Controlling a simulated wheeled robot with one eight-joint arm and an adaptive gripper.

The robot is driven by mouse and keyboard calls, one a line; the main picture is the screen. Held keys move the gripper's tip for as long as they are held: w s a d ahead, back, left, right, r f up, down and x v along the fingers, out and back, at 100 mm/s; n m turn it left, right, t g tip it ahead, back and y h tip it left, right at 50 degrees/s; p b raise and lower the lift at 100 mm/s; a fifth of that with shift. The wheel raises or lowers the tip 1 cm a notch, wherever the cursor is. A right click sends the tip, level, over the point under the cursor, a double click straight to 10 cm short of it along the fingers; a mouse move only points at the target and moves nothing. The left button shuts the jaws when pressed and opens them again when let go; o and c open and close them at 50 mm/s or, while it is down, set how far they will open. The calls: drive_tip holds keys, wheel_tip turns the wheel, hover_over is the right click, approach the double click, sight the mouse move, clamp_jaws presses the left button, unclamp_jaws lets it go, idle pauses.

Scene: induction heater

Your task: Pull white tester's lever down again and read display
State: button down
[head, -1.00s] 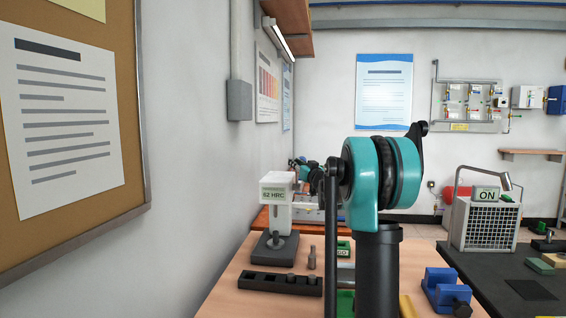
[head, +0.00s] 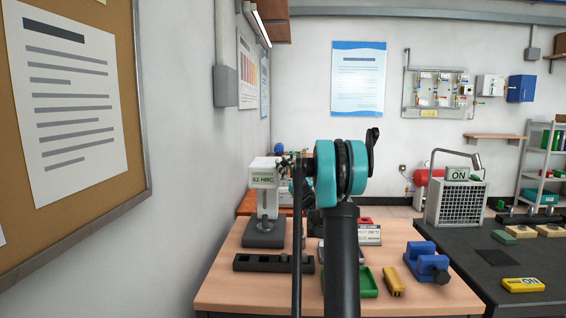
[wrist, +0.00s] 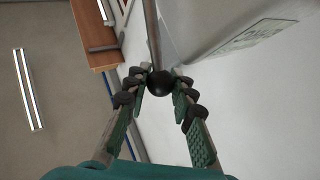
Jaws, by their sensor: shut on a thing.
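The white tester (head: 268,190) stands on a dark base at the far left of the wooden bench. In the wrist view the tester's white body (wrist: 205,30) fills the upper right, with the display (wrist: 258,33) too slanted to read. The lever (wrist: 152,35) is a metal rod ending in a black ball knob (wrist: 159,83). My gripper (wrist: 161,88) is shut on this knob, fingers on both sides. In the head view my gripper is small beside the tester's right side, partly hidden by my arm.
A dark slotted block (head: 272,263) lies before the tester. A green tray (head: 369,287), a yellow piece (head: 392,281) and a blue vise (head: 428,262) are right of my arm. A heater with an ON sign (head: 457,205) stands on the black table. A wall borders the left.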

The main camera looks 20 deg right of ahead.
drive_tip(key=shift+f, duration=0.15)
idle(0.3)
drive_tip(key=c, duration=1.3)
unclamp_jaws()
drive_tip(key=shift+o, duration=0.2)
drive_tip(key=shift+s, duration=0.1)
drive_tip(key=v, duration=1.2)
drive_tip(key=shift+f, duration=0.1)
